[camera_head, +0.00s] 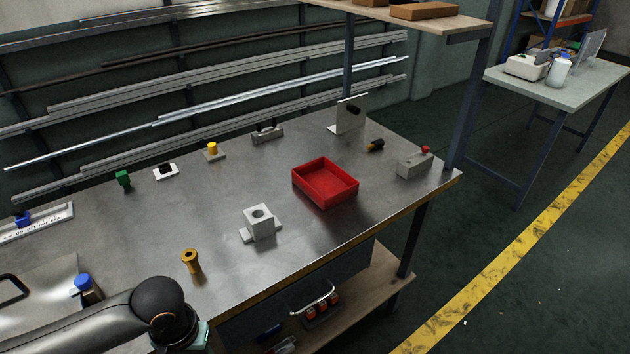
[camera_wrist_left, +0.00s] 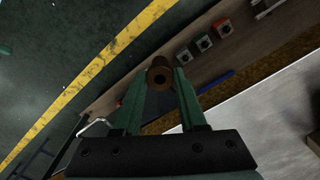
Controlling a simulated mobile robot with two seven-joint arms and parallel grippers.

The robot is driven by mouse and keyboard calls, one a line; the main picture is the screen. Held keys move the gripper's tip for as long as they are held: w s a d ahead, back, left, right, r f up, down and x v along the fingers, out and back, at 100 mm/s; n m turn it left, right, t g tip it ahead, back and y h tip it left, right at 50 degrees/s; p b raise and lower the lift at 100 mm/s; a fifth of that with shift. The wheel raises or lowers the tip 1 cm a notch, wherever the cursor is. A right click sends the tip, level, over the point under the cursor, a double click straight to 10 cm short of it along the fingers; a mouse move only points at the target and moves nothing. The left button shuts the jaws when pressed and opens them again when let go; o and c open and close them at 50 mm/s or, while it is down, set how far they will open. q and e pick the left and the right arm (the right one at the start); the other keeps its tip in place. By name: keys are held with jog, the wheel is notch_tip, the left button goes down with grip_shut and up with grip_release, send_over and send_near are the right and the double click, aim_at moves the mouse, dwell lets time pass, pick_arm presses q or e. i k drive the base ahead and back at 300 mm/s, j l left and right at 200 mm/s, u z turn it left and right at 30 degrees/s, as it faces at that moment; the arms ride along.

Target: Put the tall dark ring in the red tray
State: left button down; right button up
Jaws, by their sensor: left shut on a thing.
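A dark brown ring (camera_wrist_left: 160,76) with a round hole sits between the green fingertips of my left gripper (camera_wrist_left: 162,80) in the left wrist view. The fingers are shut on it, and it is held out near the table's front edge, with floor and lower shelf beyond it. The red tray (camera_head: 325,198) is an open, empty square box on the metal table in the head view, right of the middle. My left arm comes in at the bottom left there; its fingers and the ring are out of that view. My right gripper is not in view.
A grey block with a hole (camera_head: 260,223) stands left of the tray, and a brass flanged piece (camera_head: 191,260) stands nearer my arm. A grey box with a red button (camera_head: 414,163) is right of the tray. An upright plate (camera_head: 346,115) stands behind it.

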aim_at(324, 187)
jog(key=i+l+u, duration=0.1)
jog(key=l, duration=0.25)
jog(key=i+l+u, duration=0.1)
jog(key=l, duration=0.25)
jog(key=i+l+u, duration=0.1)
jog(key=i+l, duration=0.15)
jog(key=l, duration=0.15)
jog(key=i+l+u, duration=0.1)
jog(key=l, duration=0.25)
jog(key=i+l+u, duration=0.1)
jog(key=l, duration=0.3)
jog(key=i+l+u, duration=0.1)
jog(key=l, duration=0.3)
